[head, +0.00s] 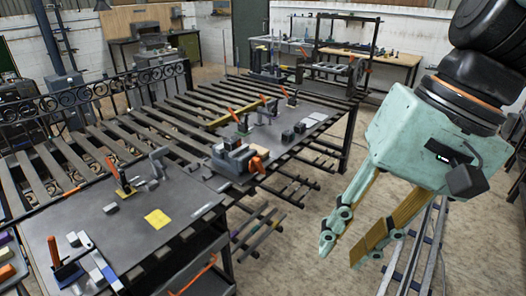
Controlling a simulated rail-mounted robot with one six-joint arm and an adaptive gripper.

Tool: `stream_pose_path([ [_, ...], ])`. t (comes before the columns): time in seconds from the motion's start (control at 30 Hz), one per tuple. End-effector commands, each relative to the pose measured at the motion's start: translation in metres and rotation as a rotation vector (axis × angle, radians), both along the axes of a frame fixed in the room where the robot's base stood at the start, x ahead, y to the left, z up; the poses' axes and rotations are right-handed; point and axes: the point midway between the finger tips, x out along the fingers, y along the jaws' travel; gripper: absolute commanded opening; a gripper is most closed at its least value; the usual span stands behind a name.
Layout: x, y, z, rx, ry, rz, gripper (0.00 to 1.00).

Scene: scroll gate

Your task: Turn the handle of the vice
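A grey-blue vice (235,158) sits near the middle of the picture, at the front edge of the far worktop. An orange part (258,162) shows at its right front end. I cannot tell clearly which part is its handle. My gripper (343,248) hangs at the right, pointing down over the floor. It is open and empty, with a clear gap between its fingers. It is apart from the vice, to the right of it in the picture.
A slatted table spans the left and middle. Orange-handled clamps (240,122) stand behind the vice. Metal rails (415,255) run along the floor below my gripper.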

Motion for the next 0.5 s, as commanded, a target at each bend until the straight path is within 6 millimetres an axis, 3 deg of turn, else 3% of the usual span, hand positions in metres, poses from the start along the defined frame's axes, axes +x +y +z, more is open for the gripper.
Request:
stream_pose_path([
  [0.5,0.043,0.057,-0.009,0.224,0.201,-0.101,0.24],
])
